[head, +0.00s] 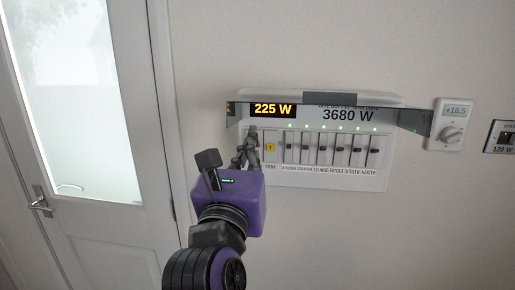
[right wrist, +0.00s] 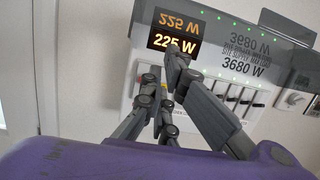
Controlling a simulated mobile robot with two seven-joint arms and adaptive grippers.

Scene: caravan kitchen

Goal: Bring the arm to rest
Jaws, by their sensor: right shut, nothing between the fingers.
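My right gripper (head: 249,140) is shut and empty, in front of the left end of a white breaker panel (head: 330,180) on the wall. In the right wrist view its fingers (right wrist: 165,72) reach up toward the panel, below the orange 225 W display (right wrist: 175,42). I cannot tell whether the fingertips touch the panel. They hide part of its left end. A yellow test button (head: 270,147) shows just right of the fingers. Several switches with dark levers (head: 340,149) stand in a row, with lit green lights above. My left gripper is not in view.
A thermostat (head: 452,125) reading +16.5 and a socket marked 120 W (head: 500,136) are to the right. A white glazed door (head: 90,140) is on the left. The wall below the panel is bare.

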